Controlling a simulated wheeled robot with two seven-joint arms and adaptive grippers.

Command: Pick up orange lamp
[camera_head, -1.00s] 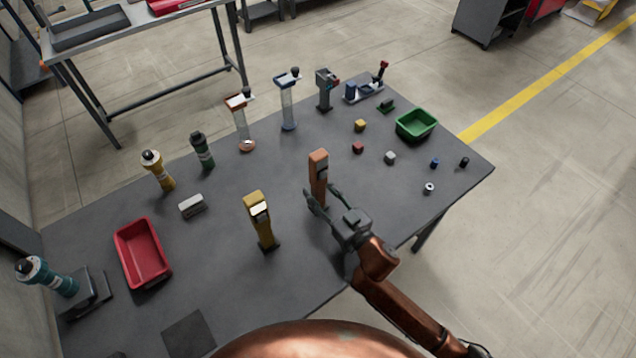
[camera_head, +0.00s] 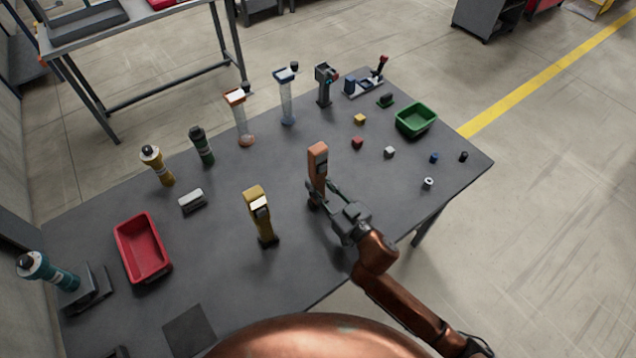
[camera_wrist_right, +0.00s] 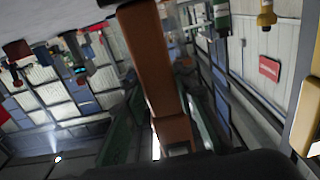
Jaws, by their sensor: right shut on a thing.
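The orange lamp (camera_head: 317,163) stands upright near the middle of the dark table in the head view. It fills the centre of the right wrist view (camera_wrist_right: 148,60), tilted there by the camera's angle. My right gripper (camera_head: 325,193) is at the lamp's lower part, its fingers on either side, shut on it. The lamp's foot is partly hidden by the fingers. My left gripper is not in view.
A yellow lamp (camera_head: 257,213) stands to the left of the orange one. A red tray (camera_head: 121,258) is at the left and a green bin (camera_head: 400,126) at the far right. Small blocks, such as a red one (camera_head: 357,142), lie beyond the gripper. Bare table lies around the lamp.

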